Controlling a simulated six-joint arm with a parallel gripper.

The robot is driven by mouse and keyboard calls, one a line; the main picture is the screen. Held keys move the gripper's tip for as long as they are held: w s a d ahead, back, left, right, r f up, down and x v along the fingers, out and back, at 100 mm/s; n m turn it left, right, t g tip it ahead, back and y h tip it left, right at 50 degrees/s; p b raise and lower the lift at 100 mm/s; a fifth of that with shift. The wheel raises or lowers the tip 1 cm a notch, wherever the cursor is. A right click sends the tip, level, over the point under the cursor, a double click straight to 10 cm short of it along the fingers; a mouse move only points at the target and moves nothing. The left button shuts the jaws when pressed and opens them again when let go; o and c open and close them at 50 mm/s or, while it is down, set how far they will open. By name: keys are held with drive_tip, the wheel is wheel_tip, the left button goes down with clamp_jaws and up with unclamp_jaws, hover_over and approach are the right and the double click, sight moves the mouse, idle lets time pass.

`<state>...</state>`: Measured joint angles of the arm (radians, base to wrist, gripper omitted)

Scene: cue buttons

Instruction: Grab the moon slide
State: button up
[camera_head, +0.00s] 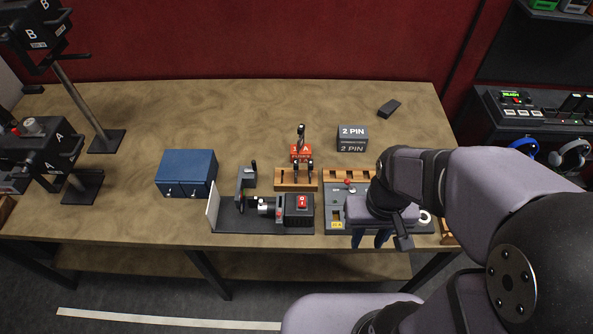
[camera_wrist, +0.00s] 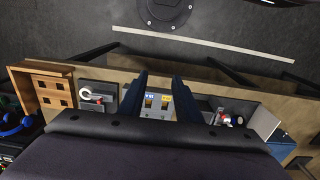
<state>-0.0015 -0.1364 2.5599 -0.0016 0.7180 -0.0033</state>
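No moon marking can be made out in either view, so I cannot tell which thing is the moon slide. My gripper (camera_head: 370,239) hangs over the front of a grey panel (camera_head: 335,215), its two blue fingers apart with nothing seen between them. In the wrist view my gripper (camera_wrist: 160,92) is open, with small yellow and blue labels (camera_wrist: 159,98) showing between the fingers on the panel. My arm hides part of the panel. A projector-like device (camera_head: 299,207) with a red switch stands left of the gripper, facing a white upright screen (camera_head: 212,205).
A slotted wooden tray (camera_wrist: 50,72) lies left in the wrist view, beside a panel with a white ring handle (camera_wrist: 96,94). A wooden rack (camera_head: 296,184) with dark levers, a blue box (camera_head: 186,172) and a 2 PIN block (camera_head: 352,138) stand around.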

idle(0.4)
drive_tip(key=shift+c, duration=1.2)
drive_tip(key=t+y+b, duration=0.1)
drive_tip(key=t+b, duration=1.2)
drive_tip(key=b, duration=0.7)
approach(297, 167)
wheel_tip(297, 167, down, 3)
drive_tip(key=w, duration=0.3)
drive_tip(key=shift+w+a+t+h+b, duration=0.3)
drive_tip(key=shift+a+t+b, duration=0.2)
drive_tip(key=shift+b, duration=0.2)
drive_tip(key=shift+d+r+t, duration=0.1)
drive_tip(key=shift+r+t, duration=0.15)
drive_tip(key=shift+t, duration=0.05)
